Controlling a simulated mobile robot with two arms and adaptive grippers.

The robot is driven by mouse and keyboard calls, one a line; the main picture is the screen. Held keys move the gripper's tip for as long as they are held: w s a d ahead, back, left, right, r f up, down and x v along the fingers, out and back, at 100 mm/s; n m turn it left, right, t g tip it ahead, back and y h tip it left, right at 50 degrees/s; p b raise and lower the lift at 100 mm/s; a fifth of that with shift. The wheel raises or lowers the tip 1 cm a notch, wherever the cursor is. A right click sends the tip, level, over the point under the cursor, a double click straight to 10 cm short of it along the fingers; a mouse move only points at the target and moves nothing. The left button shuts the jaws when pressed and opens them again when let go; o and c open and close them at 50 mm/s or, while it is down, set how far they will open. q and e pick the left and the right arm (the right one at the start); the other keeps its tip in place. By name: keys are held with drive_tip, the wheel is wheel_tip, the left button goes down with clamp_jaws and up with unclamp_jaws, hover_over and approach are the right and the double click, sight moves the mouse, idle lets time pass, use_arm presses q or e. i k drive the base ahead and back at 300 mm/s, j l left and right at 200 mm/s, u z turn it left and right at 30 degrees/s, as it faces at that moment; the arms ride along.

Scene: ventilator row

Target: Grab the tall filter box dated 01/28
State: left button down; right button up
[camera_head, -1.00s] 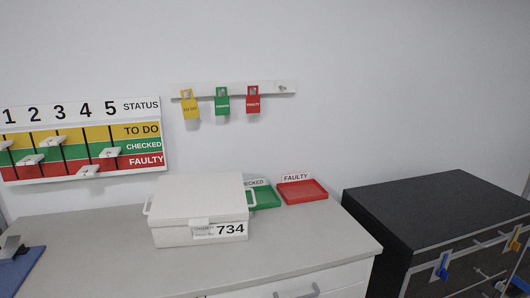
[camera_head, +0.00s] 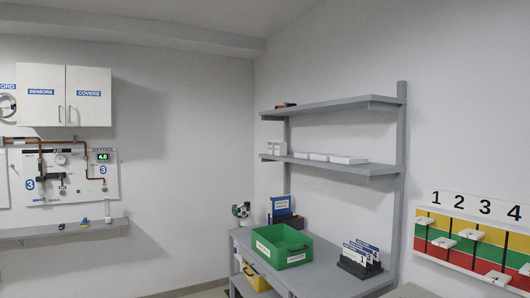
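On the middle shelf (camera_head: 375,170) of the grey rack, a taller white box (camera_head: 280,148) stands at the left end. Several low, flat white boxes (camera_head: 348,160) sit in a row to its right. They are small in this view and I cannot read any date on them, so I cannot tell which is dated 01/28. Neither of my grippers is in view.
A grey bench (camera_head: 325,277) under the shelves carries a green bin (camera_head: 284,246) and a black rack of cards (camera_head: 358,262). A yellow bin (camera_head: 256,279) is below. A status board (camera_head: 470,243) hangs at right, white cabinets (camera_head: 64,95) at left.

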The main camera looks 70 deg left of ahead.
sight(271, 145)
drive_tip(key=u, duration=2.3)
drive_tip(key=i+j+u, duration=0.3)
drive_tip(key=i, duration=0.15)
drive_tip(key=i+j+u, duration=0.35)
drive_tip(key=i+u, duration=0.3)
drive_tip(key=i, duration=0.25)
